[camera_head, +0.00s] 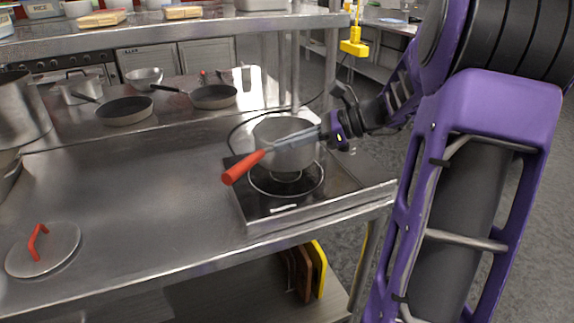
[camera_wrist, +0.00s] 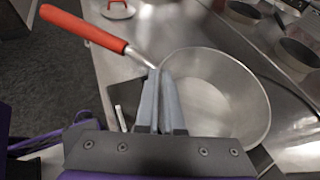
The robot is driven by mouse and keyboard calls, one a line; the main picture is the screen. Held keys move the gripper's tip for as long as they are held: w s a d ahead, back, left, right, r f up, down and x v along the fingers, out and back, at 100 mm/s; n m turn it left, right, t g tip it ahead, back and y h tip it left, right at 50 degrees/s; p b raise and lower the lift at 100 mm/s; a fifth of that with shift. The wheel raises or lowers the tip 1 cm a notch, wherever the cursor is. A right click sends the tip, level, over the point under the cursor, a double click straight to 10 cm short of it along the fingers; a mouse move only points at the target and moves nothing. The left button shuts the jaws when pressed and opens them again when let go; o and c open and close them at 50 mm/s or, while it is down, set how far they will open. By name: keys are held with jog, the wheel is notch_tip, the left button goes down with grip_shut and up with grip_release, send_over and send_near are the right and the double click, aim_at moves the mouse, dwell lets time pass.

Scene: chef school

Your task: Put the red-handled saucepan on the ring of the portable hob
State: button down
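The red-handled saucepan (camera_head: 290,155) is a silver pan with a red handle (camera_head: 243,167) pointing to the lower left. It is over the back part of the black portable hob (camera_head: 325,201), whose ring (camera_head: 312,187) shows in front of and below it. I cannot tell whether the pan touches the hob. My gripper (camera_head: 296,139) reaches in from the right. In the wrist view its fingers (camera_wrist: 161,82) are close together on the metal stem of the saucepan (camera_wrist: 222,98), beside the pan's rim. The pan looks empty.
A lid with a red handle (camera_head: 43,250) lies on the steel counter (camera_head: 140,210) at the left. Two frying pans (camera_head: 125,111) and a lidded pot (camera_head: 81,88) stand at the back. The counter's middle is clear. A yellow hanging control (camera_head: 354,42) is behind.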

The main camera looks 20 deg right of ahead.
aim_at(294, 160)
jog(key=shift+f+b, duration=0.5)
jog(key=shift+f, duration=1.85)
jog(key=shift+f, duration=0.1)
jog(key=c, duration=1)
grip_release()
jog(key=shift+c, duration=0.2)
jog(key=shift+d, duration=0.1)
jog(key=p+v, duration=0.2)
jog(key=v, duration=1)
